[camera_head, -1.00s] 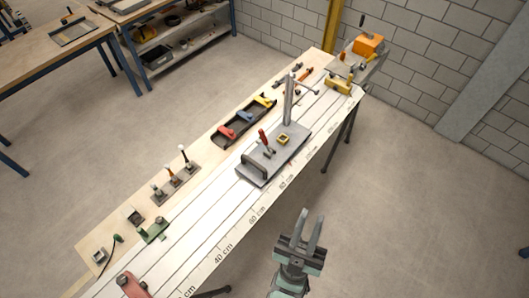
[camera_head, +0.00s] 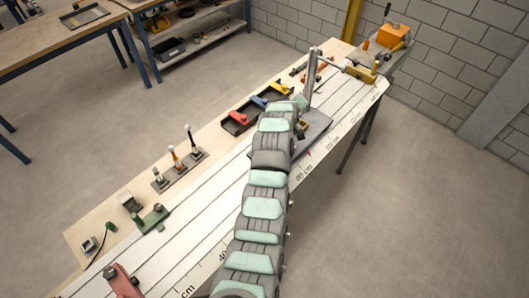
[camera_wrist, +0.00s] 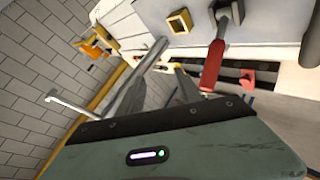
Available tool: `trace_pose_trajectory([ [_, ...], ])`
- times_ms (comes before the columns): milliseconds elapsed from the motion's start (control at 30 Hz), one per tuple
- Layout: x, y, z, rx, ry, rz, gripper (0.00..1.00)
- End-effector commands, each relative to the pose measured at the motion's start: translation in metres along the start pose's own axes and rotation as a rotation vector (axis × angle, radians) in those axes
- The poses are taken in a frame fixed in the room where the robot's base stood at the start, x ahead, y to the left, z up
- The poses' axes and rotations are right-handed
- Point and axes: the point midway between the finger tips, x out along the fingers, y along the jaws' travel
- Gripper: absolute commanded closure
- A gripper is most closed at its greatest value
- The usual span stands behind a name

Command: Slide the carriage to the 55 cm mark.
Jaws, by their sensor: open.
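The grey carriage (camera_head: 318,123) sits on the pale rail bed, its upright post (camera_head: 310,78) rising at the back. In the head view my arm covers most of it and hides my gripper. The wrist view shows the carriage top (camera_wrist: 150,12), with a yellow square piece (camera_wrist: 179,22) and a red-handled lever (camera_wrist: 212,66). My open gripper (camera_wrist: 172,56) is over or beside the carriage, its fingers apart below the yellow piece in the picture; contact cannot be told. The cm scale (camera_head: 222,255) runs along the bed's front edge; the 55 cm place is hidden by my arm.
A tray of coloured clamps (camera_head: 238,122) and a block with several upright tools (camera_head: 178,168) stand behind the rails. A green stop (camera_head: 152,218) and a red part (camera_head: 122,282) are at the near left. A yellow block (camera_head: 362,72) is at the far end.

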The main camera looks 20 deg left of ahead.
Motion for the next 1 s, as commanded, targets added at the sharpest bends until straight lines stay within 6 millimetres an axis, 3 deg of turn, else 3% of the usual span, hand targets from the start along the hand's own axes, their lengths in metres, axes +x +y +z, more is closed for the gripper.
trace_pose_trajectory([
  [167,-0.020,-0.034,-0.003,-0.091,-0.184,-0.206,0.59],
  [333,-0.067,-0.066,-0.002,-0.170,-0.333,-0.427,0.59],
  [500,-0.110,-0.086,-0.002,-0.220,-0.412,-0.580,0.59],
  [600,-0.121,-0.090,-0.002,-0.231,-0.429,-0.617,0.59],
  [767,-0.114,-0.098,0.005,-0.234,-0.435,-0.626,0.59],
  [1000,-0.086,-0.117,0.023,-0.232,-0.435,-0.624,0.59],
])
